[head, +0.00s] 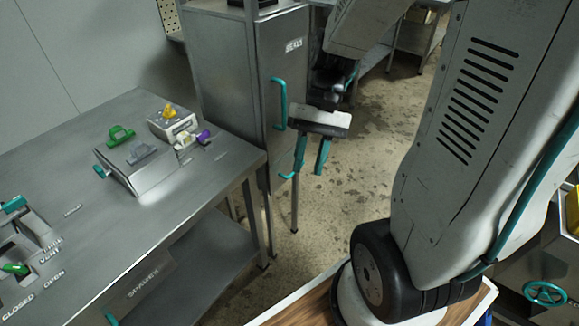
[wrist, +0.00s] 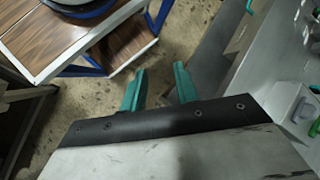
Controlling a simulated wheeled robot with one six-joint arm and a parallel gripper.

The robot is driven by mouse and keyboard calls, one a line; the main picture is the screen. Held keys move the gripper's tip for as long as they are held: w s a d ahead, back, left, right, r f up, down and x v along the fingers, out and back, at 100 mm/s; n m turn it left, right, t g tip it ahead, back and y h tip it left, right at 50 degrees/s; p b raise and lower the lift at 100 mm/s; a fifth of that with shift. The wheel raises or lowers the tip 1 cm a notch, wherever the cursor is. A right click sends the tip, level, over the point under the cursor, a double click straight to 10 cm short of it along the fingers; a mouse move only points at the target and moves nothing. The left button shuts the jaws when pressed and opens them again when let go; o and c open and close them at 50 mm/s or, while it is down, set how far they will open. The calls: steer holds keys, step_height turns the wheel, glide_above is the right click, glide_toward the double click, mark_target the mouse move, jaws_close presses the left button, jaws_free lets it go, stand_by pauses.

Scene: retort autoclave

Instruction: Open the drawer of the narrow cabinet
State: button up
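The narrow cabinet (head: 225,60) is a tall grey metal unit at the top centre of the head view, with a front marked SEALS (head: 293,45). An upright teal bar handle (head: 280,103) is on that front. My gripper (head: 310,172) hangs in front of and to the right of the cabinet, lower than this handle and apart from it. Its two teal fingers are spread with nothing between them. In the wrist view the fingers (wrist: 158,78) are also apart, with floor beyond them. A small teal piece (head: 287,176) shows beside the left finger; I cannot tell what it belongs to.
A steel bench (head: 75,195) fills the left, bearing a box with coloured knobs (head: 140,165) and a panel with levers (head: 22,245). A drawer front marked SPANNER (head: 145,280) is under it. Bare floor (head: 372,150) lies right of the cabinet. A teal handwheel (head: 545,293) is at lower right.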

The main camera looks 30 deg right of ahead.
steer(key=w+d+f+m+t+y, duration=0.2)
steer(key=w+f+m+t+y, duration=0.15)
steer(key=w+f, duration=0.4)
steer(key=w+d+f+m+t+y, duration=0.3)
steer(key=w+f+t+y, duration=0.15)
steer(key=f, duration=0.55)
steer(key=w+d+f+m+t+h, duration=0.1)
steer(key=w+d+f+t+h, duration=0.35)
steer(key=d+f, duration=0.35)
steer(key=w+d+f+m+t+h, duration=0.2)
steer(key=w+d+f+t+h, duration=0.3)
steer(key=f, duration=0.4)
steer(key=shift+t+y, duration=0.45)
steer(key=shift+y, duration=0.3)
steer(key=x, duration=0.6)
steer(key=shift+w+d+f, duration=0.2)
steer(key=shift+w+d, duration=0.05)
steer(key=shift+c, duration=0.2)
jaws_close()
